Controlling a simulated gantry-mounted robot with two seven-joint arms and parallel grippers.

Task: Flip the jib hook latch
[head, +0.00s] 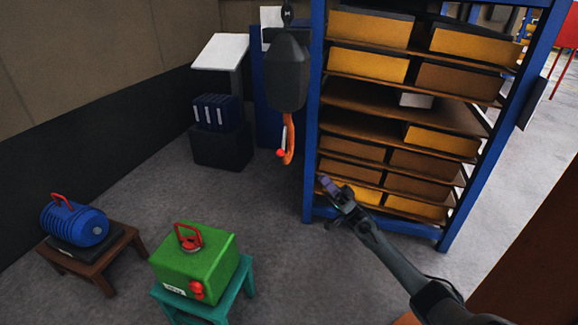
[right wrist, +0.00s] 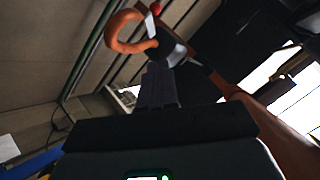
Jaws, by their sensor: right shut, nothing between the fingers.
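The orange jib hook (head: 291,130) hangs below a dark hook block (head: 287,70) in front of the blue rack. Its small pale latch (head: 284,143) carries a red ball (head: 281,153) on the hook's left side. In the right wrist view the hook (right wrist: 115,36), the pale latch (right wrist: 150,25) and the red ball (right wrist: 155,8) show beyond the fingertips. My right gripper (head: 327,184) is shut and empty, below and to the right of the hook in the head view, apart from it. My left gripper is out of view.
A blue rack (head: 312,120) with yellow and brown bins stands behind my right gripper. A green box (head: 195,262) sits on a teal stand, and a blue motor (head: 75,225) on a brown stool. Open grey floor lies between them and the rack.

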